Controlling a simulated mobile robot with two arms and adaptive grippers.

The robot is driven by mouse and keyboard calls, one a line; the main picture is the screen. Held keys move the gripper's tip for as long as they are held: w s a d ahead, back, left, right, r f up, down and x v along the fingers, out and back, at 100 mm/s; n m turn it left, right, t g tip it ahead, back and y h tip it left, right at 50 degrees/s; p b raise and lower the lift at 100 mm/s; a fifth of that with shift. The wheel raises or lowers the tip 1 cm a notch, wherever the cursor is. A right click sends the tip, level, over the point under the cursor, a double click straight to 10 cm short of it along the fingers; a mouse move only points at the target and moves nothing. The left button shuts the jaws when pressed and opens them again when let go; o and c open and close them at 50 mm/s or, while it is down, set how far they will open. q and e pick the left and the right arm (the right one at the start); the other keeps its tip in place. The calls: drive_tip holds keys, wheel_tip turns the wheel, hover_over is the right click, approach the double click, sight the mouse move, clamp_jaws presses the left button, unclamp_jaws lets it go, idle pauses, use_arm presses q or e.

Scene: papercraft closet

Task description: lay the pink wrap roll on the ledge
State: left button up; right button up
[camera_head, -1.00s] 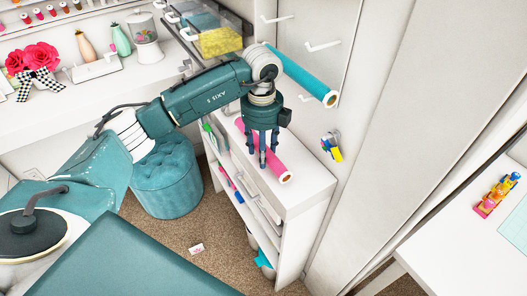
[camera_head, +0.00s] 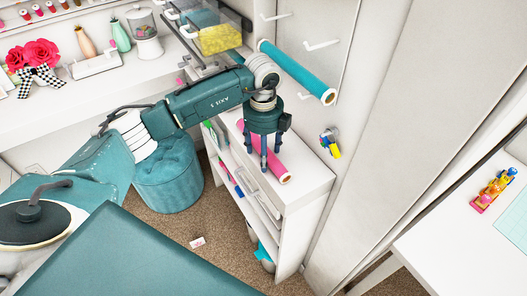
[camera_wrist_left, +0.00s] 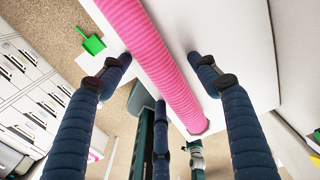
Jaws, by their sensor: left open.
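The pink wrap roll (camera_head: 272,163) lies on the white ledge (camera_head: 308,180), the top of a low shelf unit. Its near end shows a brown core. My left gripper (camera_head: 265,163) hangs fingers-down over the roll. In the left wrist view, the roll (camera_wrist_left: 160,60) runs between the spread fingers of the open gripper (camera_wrist_left: 158,75), with gaps on both sides. The gripper hides part of the roll in the head view. My right gripper is out of view.
A teal roll (camera_head: 298,72) hangs on the wall panel above the ledge, close to my wrist. A teal tufted stool (camera_head: 168,178) stands left of the shelf unit. A white table (camera_head: 455,240) is at the right. The ledge's near end is bare.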

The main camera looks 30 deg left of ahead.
use_arm(q)
wheel_tip(320, 180, up, 12)
drive_tip(key=b, duration=0.3)
drive_tip(key=shift+r+b, duration=0.2)
drive_tip(key=shift+b, duration=0.2)
drive_tip(key=shift+f, duration=0.1)
